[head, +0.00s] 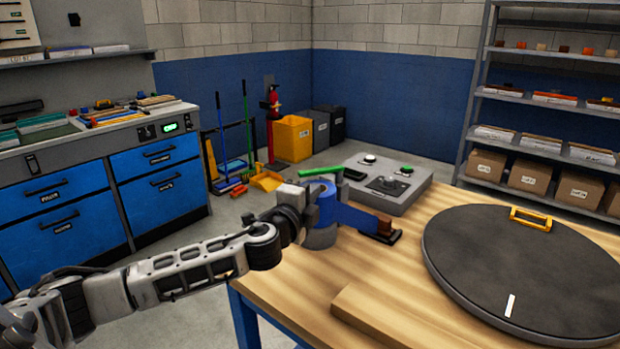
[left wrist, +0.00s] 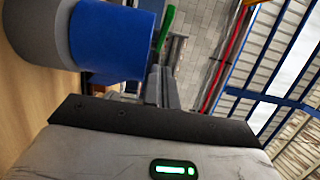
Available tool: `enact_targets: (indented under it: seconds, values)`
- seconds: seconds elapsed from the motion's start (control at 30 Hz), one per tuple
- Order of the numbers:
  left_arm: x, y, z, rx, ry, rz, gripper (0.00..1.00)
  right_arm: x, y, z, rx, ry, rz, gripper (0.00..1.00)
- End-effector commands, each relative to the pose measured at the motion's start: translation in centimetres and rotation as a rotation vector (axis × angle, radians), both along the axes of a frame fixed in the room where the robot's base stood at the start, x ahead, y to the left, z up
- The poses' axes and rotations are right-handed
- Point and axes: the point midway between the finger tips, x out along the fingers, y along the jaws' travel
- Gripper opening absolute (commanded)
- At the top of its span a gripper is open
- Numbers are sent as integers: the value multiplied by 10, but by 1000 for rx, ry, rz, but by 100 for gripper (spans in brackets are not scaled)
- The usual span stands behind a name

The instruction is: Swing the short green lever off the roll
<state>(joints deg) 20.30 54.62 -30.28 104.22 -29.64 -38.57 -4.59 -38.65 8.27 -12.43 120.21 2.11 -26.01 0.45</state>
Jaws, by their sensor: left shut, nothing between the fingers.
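The short green lever (head: 320,171) lies across the top of the blue roll (head: 326,207) in the head view. In the left wrist view the lever (left wrist: 165,28) shows as a green strip beside the blue roll (left wrist: 115,40). The roll sits on a grey round base (head: 320,239), and a blue strip runs from it to the right. My left gripper (head: 306,190) is shut and empty at the left side of the roll, close to the lever. Its fingers (left wrist: 160,86) show in the wrist view; whether they touch the lever cannot be told. My right gripper is not in view.
A brown block on a dark holder (head: 384,228) stands at the strip's end. A grey control box (head: 400,203) is behind. A large dark round plate with a yellow handle (head: 530,219) covers the right of the wooden table (head: 290,280). A wooden bar lies in front.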

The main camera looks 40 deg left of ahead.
Motion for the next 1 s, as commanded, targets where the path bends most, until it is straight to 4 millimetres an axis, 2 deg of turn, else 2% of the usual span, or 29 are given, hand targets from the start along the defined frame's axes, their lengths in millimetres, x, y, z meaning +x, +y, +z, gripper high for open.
enact_targets:
  seconds: [0.1, 0.3, 0.57, 1.0]
  values:
    - [26, 4, 3, -1, -3, 2, 0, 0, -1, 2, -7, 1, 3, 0]
    - [42, 28, 0, 2, 0, 2, 0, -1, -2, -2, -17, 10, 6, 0]
    - [48, 37, -1, 0, 1, 0, 0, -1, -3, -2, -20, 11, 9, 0]
    - [53, 32, 0, -1, 0, -30, 0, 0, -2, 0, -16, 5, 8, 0]
